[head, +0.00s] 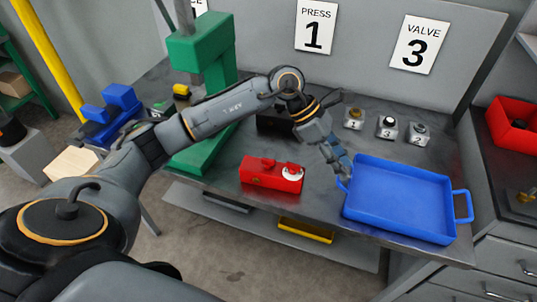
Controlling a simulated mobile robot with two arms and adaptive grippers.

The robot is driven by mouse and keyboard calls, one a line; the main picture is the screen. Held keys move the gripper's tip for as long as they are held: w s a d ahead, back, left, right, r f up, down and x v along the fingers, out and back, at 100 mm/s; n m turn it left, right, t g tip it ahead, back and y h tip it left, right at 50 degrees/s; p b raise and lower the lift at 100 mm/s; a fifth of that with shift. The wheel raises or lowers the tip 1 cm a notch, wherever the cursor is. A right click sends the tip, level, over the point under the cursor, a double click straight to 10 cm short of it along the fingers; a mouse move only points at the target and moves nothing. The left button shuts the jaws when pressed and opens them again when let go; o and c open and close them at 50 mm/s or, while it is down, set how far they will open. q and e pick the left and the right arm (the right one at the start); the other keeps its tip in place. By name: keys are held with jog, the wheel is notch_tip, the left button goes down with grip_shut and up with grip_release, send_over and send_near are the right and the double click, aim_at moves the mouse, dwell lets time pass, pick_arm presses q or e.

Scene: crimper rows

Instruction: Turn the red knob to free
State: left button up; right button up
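A red box-shaped device (258,176) lies on the dark metal bench near its front edge. A small red raised part, which looks like a knob (268,163), is on its top, and a white round dial (292,172) is at its right end. Any marking for "free" is too small to read. My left gripper (342,176) hangs to the right of the device, apart from it, near the left rim of the blue tray. Its fingers are small and seen edge-on, so I cannot tell whether they are open. My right gripper is not in view.
The blue tray (400,200) is empty at the bench's right front. Small numbered units (388,127) stand behind it. A green press (203,55) rises at left, behind my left arm. A red bin (512,124) is at far right. Bench in front of the gripper is clear.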

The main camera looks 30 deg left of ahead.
pick_arm(q)
jog(key=w+a+y, duration=0.1)
jog(key=a+y, duration=0.4)
jog(key=a, duration=0.8)
notch_tip(320, 180, up, 2)
jog(key=y, duration=0.3)
send_over(268, 159)
jog(key=shift+g, duration=0.4)
notch_tip(268, 159, down, 12)
jog(key=p, duration=0.5)
jog(key=shift+r, duration=0.1)
jog(key=shift+f, duration=0.6)
grip_shut()
